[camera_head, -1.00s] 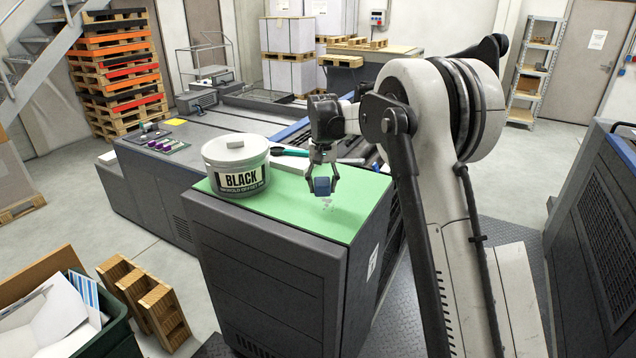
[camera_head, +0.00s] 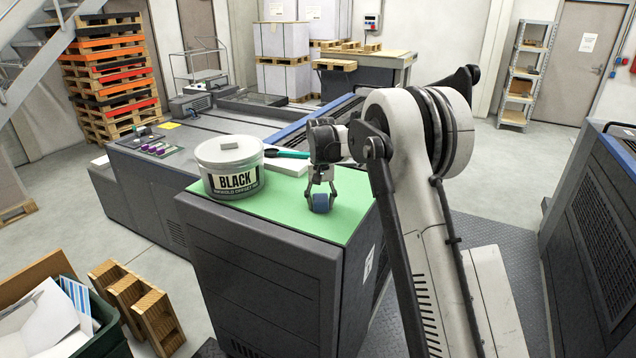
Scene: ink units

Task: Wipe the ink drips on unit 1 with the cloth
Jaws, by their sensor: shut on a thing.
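My gripper (camera_head: 321,200) points down over the right part of the green mat (camera_head: 290,218) on top of the grey unit (camera_head: 255,275). It is shut on a small blue thing (camera_head: 320,204), which looks like the folded cloth. The cloth is low, at or just above the mat; I cannot tell whether it touches. No ink drips show clearly now; the gripper and cloth may hide part of the mat. No unit number is readable.
A white tin marked BLACK (camera_head: 229,169) stands on the mat to the left of my gripper. A teal-handled tool (camera_head: 287,153) and a white stack (camera_head: 288,166) lie behind. A dark green bin (camera_head: 103,335) and wooden pallets (camera_head: 140,303) stand at lower left.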

